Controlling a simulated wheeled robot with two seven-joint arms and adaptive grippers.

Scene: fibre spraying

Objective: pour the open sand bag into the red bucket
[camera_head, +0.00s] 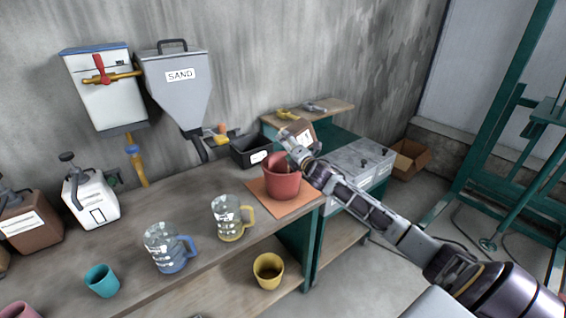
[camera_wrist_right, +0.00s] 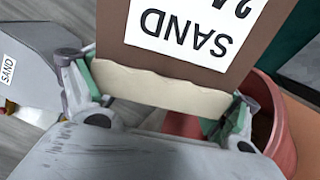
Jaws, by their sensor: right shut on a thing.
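The brown sand bag (camera_wrist_right: 185,65) has a white SAND label, upside down in the right wrist view, and a pale wavy edge between my fingers. My right gripper (camera_wrist_right: 165,100) is shut on this edge. In the head view the right gripper (camera_head: 296,148) is just above and behind the red bucket (camera_head: 282,185), with a brown, labelled part of the bag (camera_head: 306,133) showing behind it. The bucket stands upright on an orange mat (camera_head: 300,208). Its red wall also shows in the right wrist view (camera_wrist_right: 285,145), beside and partly behind the gripper. My left gripper is out of view.
A grey SAND hopper (camera_head: 180,85) and a white dispenser (camera_head: 100,90) hang on the wall. A black bin (camera_head: 250,152) stands behind the bucket.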

